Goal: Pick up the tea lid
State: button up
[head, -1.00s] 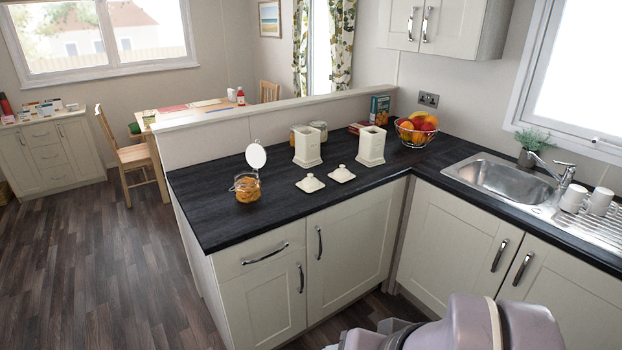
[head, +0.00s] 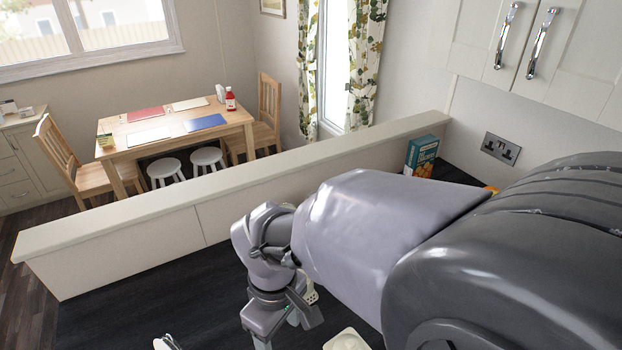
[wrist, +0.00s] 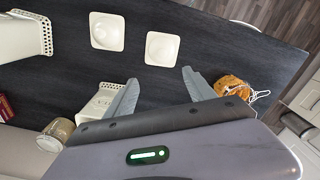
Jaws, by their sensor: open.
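Two cream square lids lie apart on the dark worktop in the wrist view, one further left (wrist: 107,31) and one nearer the middle (wrist: 161,48). I see no readable label, so I cannot tell which is the tea lid. My gripper (wrist: 160,76) is open and empty above the worktop, its fingers spread to either side just short of the middle lid in the picture. One cream canister (wrist: 25,38) is at the left; another (wrist: 98,105) is partly hidden by my left finger. In the head view, a cream lid (head: 347,340) shows partly at the bottom edge.
A glass jar (wrist: 55,133) is at the lower left. A low ledge (head: 200,205) runs behind the worktop, with a box (head: 421,156) at its right end. The worktop (wrist: 215,40) right of the lids is bare.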

jog(key=f+b, duration=0.1)
jog(key=f, duration=0.3)
jog(key=f+b, duration=0.2)
jog(key=f, duration=0.2)
jog(key=s+f+b, duration=0.1)
jog(key=f, duration=0.3)
jog(key=shift+s+a+f, duration=0.1)
jog(key=shift+a+f, duration=0.05)
notch_tip(320, 180, down, 5)
jog(key=shift+f+b, duration=0.1)
jog(key=shift+b, duration=1.15)
jog(key=shift+d, duration=0.2)
grip_shut()
